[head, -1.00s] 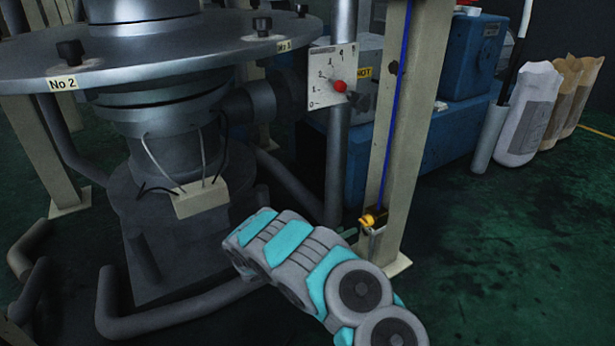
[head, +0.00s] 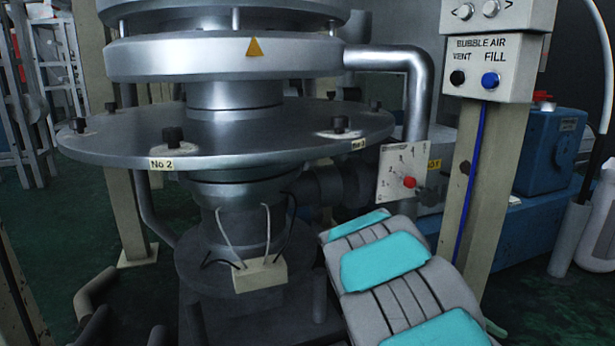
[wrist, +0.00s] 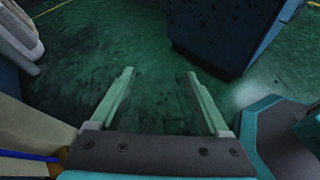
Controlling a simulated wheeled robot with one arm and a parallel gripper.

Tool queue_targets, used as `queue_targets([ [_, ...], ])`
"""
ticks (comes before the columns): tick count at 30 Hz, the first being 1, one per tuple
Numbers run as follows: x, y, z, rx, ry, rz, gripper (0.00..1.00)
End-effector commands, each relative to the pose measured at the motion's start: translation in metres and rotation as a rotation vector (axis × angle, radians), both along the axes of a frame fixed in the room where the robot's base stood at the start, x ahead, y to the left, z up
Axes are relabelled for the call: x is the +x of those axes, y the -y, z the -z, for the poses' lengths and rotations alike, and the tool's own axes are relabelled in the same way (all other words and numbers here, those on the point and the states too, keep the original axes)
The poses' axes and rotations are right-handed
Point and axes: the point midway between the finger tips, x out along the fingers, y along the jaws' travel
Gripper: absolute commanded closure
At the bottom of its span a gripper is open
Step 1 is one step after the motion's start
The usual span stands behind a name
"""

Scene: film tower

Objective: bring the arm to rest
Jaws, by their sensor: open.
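My gripper (wrist: 158,75) shows in the wrist view with its two pale green fingers apart and nothing between them. In the head view my grey and turquoise arm reaches up from the bottom edge, in front of the dial plate's post.
The film tower's round metal plate (head: 270,135) fills the left. A dial plate (head: 403,170) with a red knob and a beige post (head: 463,190) with a button box (head: 490,70) stand close to my arm. A blue machine (head: 548,150) is behind at right.

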Motion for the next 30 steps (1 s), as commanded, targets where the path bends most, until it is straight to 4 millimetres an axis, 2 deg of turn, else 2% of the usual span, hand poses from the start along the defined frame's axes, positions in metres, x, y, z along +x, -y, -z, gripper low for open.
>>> queue_targets([
  [1,-0.016,-0.003,-0.009,0.027,0.051,0.045,0.21],
  [3,-0.038,-0.009,-0.014,0.065,0.117,0.113,0.21],
  [8,-0.083,-0.030,-0.023,0.161,0.270,0.261,0.21],
  [12,-0.119,-0.055,-0.026,0.251,0.390,0.389,0.21],
  [17,-0.156,-0.089,-0.029,0.359,0.512,0.532,0.21],
  [24,-0.203,-0.149,-0.033,0.530,0.661,0.737,0.21],
  [30,-0.232,-0.194,-0.037,0.653,0.733,0.873,0.21],
])
